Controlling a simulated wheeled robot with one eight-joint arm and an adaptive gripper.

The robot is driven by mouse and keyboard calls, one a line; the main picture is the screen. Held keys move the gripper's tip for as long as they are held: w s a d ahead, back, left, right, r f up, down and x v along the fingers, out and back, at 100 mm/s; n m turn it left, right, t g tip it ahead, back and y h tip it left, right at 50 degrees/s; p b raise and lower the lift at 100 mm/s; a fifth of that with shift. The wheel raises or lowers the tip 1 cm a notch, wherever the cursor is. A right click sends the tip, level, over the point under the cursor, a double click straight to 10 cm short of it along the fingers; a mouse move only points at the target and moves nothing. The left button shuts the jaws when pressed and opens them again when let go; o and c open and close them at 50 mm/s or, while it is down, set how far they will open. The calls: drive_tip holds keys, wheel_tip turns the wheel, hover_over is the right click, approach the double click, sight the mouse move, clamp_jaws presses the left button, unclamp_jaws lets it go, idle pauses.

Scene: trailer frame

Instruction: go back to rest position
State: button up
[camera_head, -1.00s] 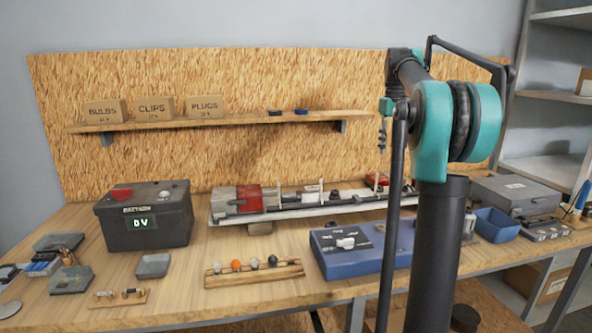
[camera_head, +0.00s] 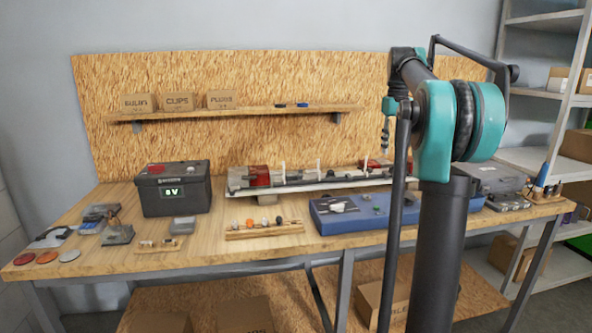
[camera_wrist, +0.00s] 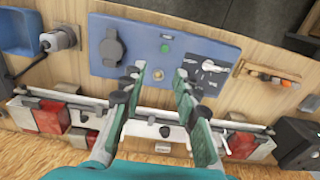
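My gripper (camera_wrist: 157,72) is open and empty in the wrist view, its two teal-and-black fingers spread apart. It points down over the bench, with the blue panel box (camera_wrist: 165,50) beyond the fingertips and the white trailer frame (camera_wrist: 160,130) with red lamps behind the fingers. In the head view my arm is folded up on its column at the right, and the gripper (camera_head: 386,138) hangs small in front of the backboard. The trailer frame (camera_head: 300,184) lies along the back of the bench, partly hidden by my arm. The blue panel box (camera_head: 345,219) is in front of it.
The wooden bench (camera_head: 210,258) holds a black battery box (camera_head: 175,195), a rack of small bulbs (camera_head: 265,232) and several small parts at the left. A grey case (camera_head: 490,178) sits at the right. Labelled boxes (camera_head: 178,102) stand on the wall shelf. A metal shelving unit (camera_head: 555,100) is beyond the right end.

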drive_tip(key=s+a+f+t, duration=0.1)
drive_tip(key=s+a+f, duration=0.3)
drive_tip(key=s+f, duration=0.6)
drive_tip(key=s+a+f+m+t, duration=0.1)
drive_tip(key=s+a+f, duration=0.3)
drive_tip(key=s+f, duration=0.7)
drive_tip(key=s+a+f+m+t, duration=0.1)
drive_tip(key=s+a+f, duration=0.3)
drive_tip(key=s+f, duration=0.7)
wheel_tip(320, 180, down, 5)
drive_tip(key=shift+f+t, duration=0.15)
drive_tip(key=shift+t, duration=0.45)
